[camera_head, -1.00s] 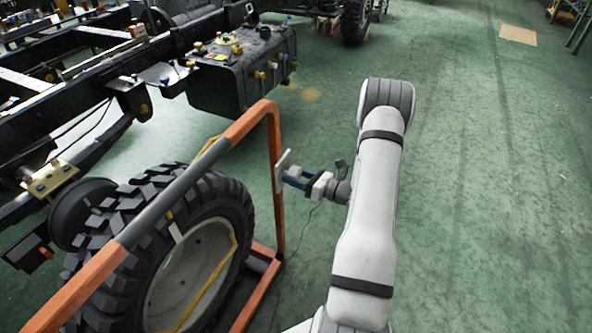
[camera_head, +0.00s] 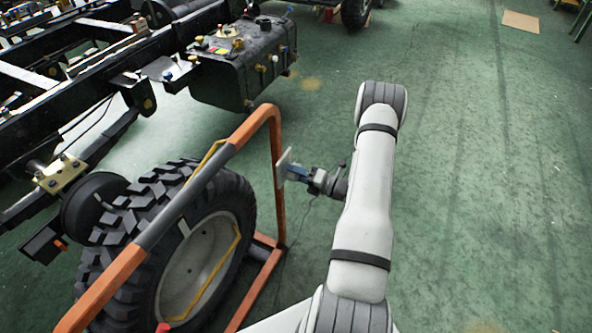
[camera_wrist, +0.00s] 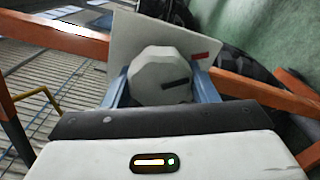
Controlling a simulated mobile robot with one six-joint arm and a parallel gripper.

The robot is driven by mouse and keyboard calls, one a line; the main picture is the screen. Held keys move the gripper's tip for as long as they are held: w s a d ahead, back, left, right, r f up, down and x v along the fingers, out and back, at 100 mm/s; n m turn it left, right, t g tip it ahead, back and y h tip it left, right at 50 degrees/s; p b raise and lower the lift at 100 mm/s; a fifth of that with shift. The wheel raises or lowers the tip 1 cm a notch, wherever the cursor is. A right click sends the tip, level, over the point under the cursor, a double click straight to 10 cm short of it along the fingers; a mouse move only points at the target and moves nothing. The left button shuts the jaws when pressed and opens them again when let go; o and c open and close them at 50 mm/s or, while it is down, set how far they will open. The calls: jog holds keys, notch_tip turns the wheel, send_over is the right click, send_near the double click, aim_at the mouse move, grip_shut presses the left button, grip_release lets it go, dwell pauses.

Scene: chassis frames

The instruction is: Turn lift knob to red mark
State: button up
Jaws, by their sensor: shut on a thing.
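A pale, faceted knob (camera_wrist: 155,66) sits on a white plate (camera_wrist: 122,40) in the wrist view. The red mark (camera_wrist: 200,56) is on the plate, above and right of the bar's end, so the two are apart. My gripper (camera_wrist: 160,88) has its blue fingers at the knob's left and right sides and is shut on it. In the head view, my gripper (camera_head: 294,171) is at the white plate (camera_head: 283,165) beside an orange post; the knob is too small to make out there.
The orange tube frame (camera_head: 278,195) stands left of my arm, in front of a large black tyre (camera_head: 245,203). A black vehicle chassis (camera_head: 75,60) and black tank (camera_head: 240,65) lie behind. The green floor (camera_head: 480,180) at right is clear.

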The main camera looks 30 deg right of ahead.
jog(key=shift+m, duration=0.6)
jog(key=o, duration=1)
jog(key=shift+p+v, duration=0.5)
jog(key=shift+v, duration=3.35)
jog(key=shift+d, duration=0.1)
